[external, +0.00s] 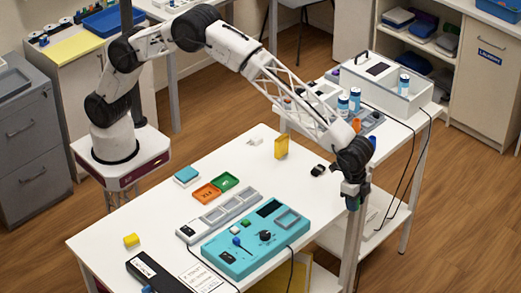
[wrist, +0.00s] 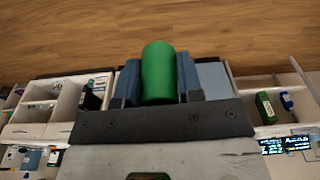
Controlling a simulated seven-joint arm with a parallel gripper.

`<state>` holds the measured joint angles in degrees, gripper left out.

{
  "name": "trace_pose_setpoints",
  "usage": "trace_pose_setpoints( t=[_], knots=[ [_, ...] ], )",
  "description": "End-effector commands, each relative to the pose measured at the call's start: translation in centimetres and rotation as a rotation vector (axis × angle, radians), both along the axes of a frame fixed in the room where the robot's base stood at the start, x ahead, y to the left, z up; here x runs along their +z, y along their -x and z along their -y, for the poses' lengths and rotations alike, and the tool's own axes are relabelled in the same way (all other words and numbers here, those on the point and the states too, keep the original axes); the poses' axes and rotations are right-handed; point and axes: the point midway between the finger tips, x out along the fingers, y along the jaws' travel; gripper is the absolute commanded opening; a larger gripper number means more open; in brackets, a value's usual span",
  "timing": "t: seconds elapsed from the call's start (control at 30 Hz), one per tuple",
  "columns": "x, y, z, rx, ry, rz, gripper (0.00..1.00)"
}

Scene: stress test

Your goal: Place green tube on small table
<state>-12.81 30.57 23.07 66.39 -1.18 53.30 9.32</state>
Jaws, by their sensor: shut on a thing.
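The green tube (wrist: 158,72) stands out between the two blue fingers of my gripper (wrist: 159,85) in the wrist view. The fingers press on it from both sides. In the external view my gripper (external: 352,200) hangs near the right edge of the large white table, pointing down, and the tube cannot be made out there. A smaller white side table (external: 392,136) stands at the right, behind my gripper. I cannot tell for sure that it is the small table named in the task.
The side table holds a white box (external: 390,95) and blue-white bottles (external: 343,104). Cables hang at its right.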

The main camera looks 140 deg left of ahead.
Motion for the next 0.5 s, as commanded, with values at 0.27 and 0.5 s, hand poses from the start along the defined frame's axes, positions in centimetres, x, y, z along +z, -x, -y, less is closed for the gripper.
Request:
trace_pose_setpoints(
  t=[0.27,0.5],
  knots=[
    [2.1,2.8,-9.9,0.035,0.000,0.001,0.08],
    [3.7,5.9,-17.9,0.061,0.000,0.000,0.08]
  ],
)
